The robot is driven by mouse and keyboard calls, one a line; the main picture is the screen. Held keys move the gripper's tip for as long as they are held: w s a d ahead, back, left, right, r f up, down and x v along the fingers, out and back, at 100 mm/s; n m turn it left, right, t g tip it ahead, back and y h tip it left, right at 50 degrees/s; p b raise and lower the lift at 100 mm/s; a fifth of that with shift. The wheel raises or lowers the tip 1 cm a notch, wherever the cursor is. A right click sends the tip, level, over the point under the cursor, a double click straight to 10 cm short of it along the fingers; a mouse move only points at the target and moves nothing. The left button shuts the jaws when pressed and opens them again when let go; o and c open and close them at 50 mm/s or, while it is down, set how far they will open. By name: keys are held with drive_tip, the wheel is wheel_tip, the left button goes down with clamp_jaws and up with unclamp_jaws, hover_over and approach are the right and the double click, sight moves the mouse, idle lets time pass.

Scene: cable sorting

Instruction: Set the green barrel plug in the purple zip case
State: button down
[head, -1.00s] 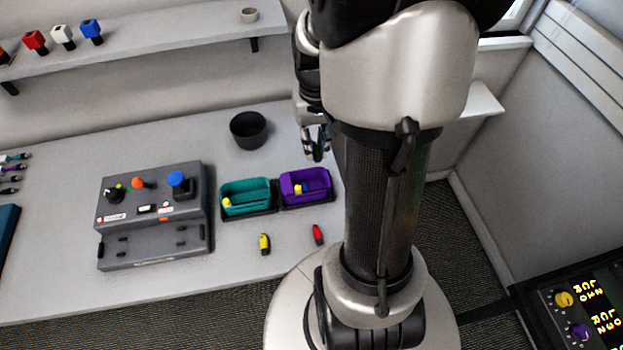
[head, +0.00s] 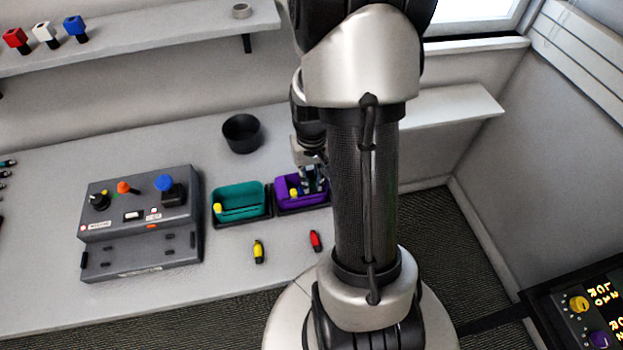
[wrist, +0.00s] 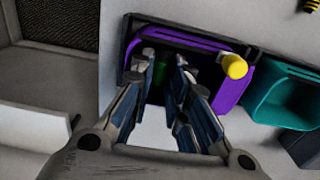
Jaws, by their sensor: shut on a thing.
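The purple zip case (head: 288,207) is an open purple bin at the right of the bench in the head view. It also shows in the wrist view (wrist: 231,92), with a yellow plug (wrist: 235,66) at its right side. My gripper (wrist: 163,64) is over the case opening, fingertips pointing down into it. It is shut on the green barrel plug (wrist: 159,75), of which only a little green shows between the fingers. The fingers hide most of the plug, and I cannot tell whether it touches the case floor. In the head view my gripper (head: 313,185) is at the case's right part.
A teal case (head: 240,212) with a yellow plug (head: 217,208) stands directly left of the purple one. A yellow plug (head: 258,251) and a red plug (head: 315,241) lie in front. A black cup (head: 242,134) stands behind, a grey control box (head: 140,225) at left.

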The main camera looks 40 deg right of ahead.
drive_tip(key=shift+f+b, duration=0.4)
drive_tip(key=shift+f, duration=0.15)
drive_tip(key=shift+f, duration=0.1)
drive_tip(key=c, duration=1.8)
unclamp_jaws()
